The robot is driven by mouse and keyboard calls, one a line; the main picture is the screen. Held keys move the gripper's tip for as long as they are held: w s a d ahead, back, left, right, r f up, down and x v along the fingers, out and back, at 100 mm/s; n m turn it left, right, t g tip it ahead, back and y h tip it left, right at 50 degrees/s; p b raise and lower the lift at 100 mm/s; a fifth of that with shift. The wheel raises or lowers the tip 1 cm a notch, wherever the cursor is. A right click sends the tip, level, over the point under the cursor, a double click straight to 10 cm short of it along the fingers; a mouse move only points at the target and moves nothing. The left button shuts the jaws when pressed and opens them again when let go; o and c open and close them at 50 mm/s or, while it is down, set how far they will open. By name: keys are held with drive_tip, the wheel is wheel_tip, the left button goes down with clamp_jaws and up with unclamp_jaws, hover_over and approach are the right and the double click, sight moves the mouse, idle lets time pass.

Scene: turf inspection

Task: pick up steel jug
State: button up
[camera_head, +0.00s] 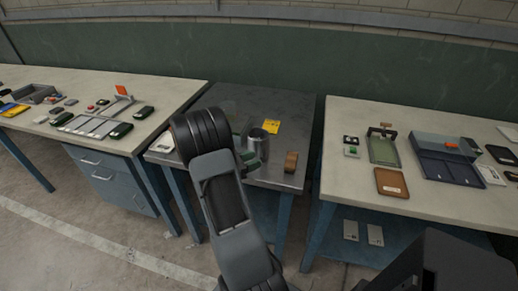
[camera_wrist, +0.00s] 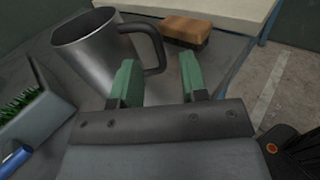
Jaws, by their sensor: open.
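The steel jug (camera_wrist: 95,58) stands upright on the dark metal table, at the upper left of the wrist view. Its dark handle (camera_wrist: 158,45) points toward my gripper (camera_wrist: 158,78). The green fingers are open. The left finger is close beside the handle; I cannot tell whether they touch. The right finger is on the other side, so the handle's lower part shows between them. In the head view the jug (camera_head: 257,142) is partly hidden behind my gripper (camera_head: 250,162) and arm.
A brown block (camera_wrist: 187,30) sits behind the gripper, and also shows in the head view (camera_head: 291,162). A grey tray with green turf (camera_wrist: 30,110) is left of the jug. A yellow card (camera_head: 271,126) lies behind it. Cluttered workbenches stand on both sides.

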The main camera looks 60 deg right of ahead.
sight(264, 161)
drive_tip(key=x, duration=0.5)
drive_tip(key=shift+f+p, duration=0.25)
drive_tip(key=shift+p, duration=0.05)
clamp_jaws()
drive_tip(key=shift+w, duration=0.1)
